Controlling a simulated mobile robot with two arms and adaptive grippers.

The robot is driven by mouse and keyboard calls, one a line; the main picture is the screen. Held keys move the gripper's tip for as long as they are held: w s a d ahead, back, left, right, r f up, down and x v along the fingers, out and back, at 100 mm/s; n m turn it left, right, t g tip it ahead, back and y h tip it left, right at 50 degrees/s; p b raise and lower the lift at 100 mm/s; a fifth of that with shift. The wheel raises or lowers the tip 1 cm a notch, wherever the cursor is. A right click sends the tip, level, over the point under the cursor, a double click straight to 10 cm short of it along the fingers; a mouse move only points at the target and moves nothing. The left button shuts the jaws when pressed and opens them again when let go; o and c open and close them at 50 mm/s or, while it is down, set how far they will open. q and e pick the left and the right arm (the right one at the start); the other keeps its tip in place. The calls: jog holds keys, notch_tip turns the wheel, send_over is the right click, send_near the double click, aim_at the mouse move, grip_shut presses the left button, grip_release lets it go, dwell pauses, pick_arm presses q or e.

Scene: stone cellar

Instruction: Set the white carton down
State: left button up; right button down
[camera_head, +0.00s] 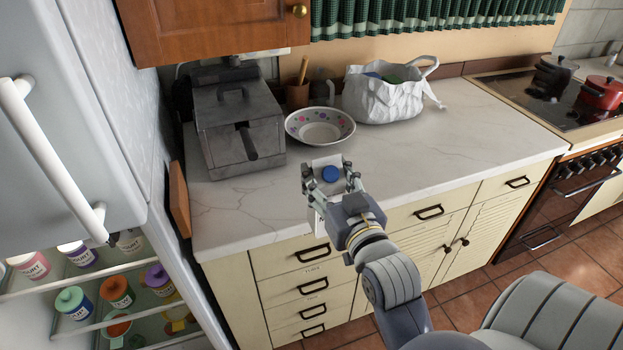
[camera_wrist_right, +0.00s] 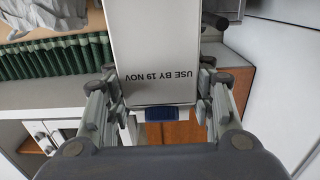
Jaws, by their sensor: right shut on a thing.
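The white carton (camera_head: 327,162) with a blue round cap is held in my right gripper (camera_head: 331,180), over the front part of the marble counter (camera_head: 440,150). My right gripper is shut on the carton, with a finger on each side. In the right wrist view the carton (camera_wrist_right: 158,45) shows a white face printed "USE BY 19 NOV", between the fingers. The carton's lower part is mostly hidden by the gripper, and I cannot tell whether it touches the counter. My left gripper is not in view.
A grey metal box (camera_head: 238,130) stands at the counter's left. A dotted bowl (camera_head: 320,128) and a white bag (camera_head: 385,98) stand behind the carton. The counter's right part is clear. The open fridge (camera_head: 75,130) with several jars is at the left; the stove (camera_head: 550,90) is at the right.

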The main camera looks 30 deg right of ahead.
jog(key=shift+w+d+r, duration=0.1)
jog(key=shift+w+r, duration=0.1)
jog(key=shift+r, duration=0.1)
jog(key=shift+w+d+f+b, duration=0.1)
jog(key=shift+w+d+b, duration=0.15)
jog(key=shift+w, duration=0.35)
jog(key=shift+w+d+f+b, duration=0.15)
jog(key=shift+w+d, duration=0.15)
jog(key=shift+w, duration=0.25)
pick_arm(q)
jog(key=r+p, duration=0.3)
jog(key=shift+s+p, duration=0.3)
pick_arm(e)
jog(key=w+d+f, duration=0.2)
jog(key=w, duration=0.4)
jog(key=w+d+f, duration=0.2)
jog(key=w+d, duration=0.1)
jog(key=w, duration=0.3)
jog(key=shift+f, duration=0.3)
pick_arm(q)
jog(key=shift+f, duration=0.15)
pick_arm(e)
jog(key=shift+f, duration=0.15)
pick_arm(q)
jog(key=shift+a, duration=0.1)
pick_arm(e)
jog(key=c, duration=0.7)
grip_release()
jog(key=shift+c, duration=0.2)
